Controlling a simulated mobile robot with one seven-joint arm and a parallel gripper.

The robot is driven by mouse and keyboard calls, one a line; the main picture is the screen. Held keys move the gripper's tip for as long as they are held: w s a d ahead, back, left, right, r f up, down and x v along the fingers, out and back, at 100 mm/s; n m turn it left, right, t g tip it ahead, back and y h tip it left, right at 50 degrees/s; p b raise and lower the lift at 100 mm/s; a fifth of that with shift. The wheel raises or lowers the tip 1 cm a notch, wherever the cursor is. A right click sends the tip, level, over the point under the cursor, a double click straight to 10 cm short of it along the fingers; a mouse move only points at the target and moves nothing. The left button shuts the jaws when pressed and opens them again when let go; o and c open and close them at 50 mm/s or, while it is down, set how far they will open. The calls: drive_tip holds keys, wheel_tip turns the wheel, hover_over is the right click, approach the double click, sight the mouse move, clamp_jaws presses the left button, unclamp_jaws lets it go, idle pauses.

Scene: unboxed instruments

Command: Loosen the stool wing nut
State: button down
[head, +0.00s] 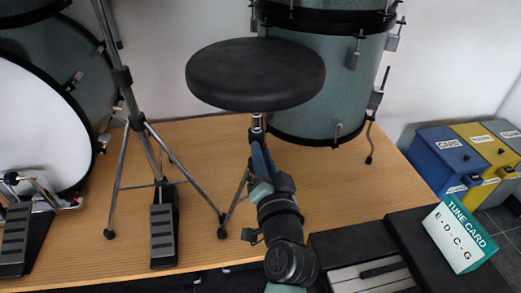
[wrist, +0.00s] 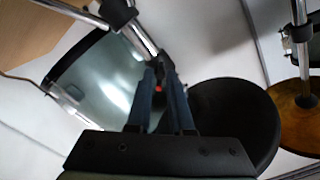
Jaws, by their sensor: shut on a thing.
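The stool has a round black seat (head: 256,72) on a chrome post above dark tripod legs, in the middle of the head view. The seat also shows in the wrist view (wrist: 240,120), at the lower right. My gripper (head: 258,140) reaches up to the post just below the seat. In the wrist view, my gripper (wrist: 159,80) has its two dark fingers close together at a collar on a chrome tube. A small red-orange bit of the wing nut (wrist: 158,88) shows between the fingertips. The fingers hide most of it, so its turn cannot be told.
A tripod stand (head: 148,125) and a pedal (head: 163,233) stand left of the stool. A green drum (head: 335,90) is close behind it. A keyboard case, a tune card (head: 460,234) and coloured boxes (head: 447,158) are at the right. The wooden floor (head: 350,195) right of my arm is clear.

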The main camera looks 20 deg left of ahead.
drive_tip(key=shift+f, duration=0.15)
drive_tip(key=shift+n+b, duration=2.4)
drive_tip(key=c, duration=0.8)
unclamp_jaws()
drive_tip(key=shift+c, duration=0.2)
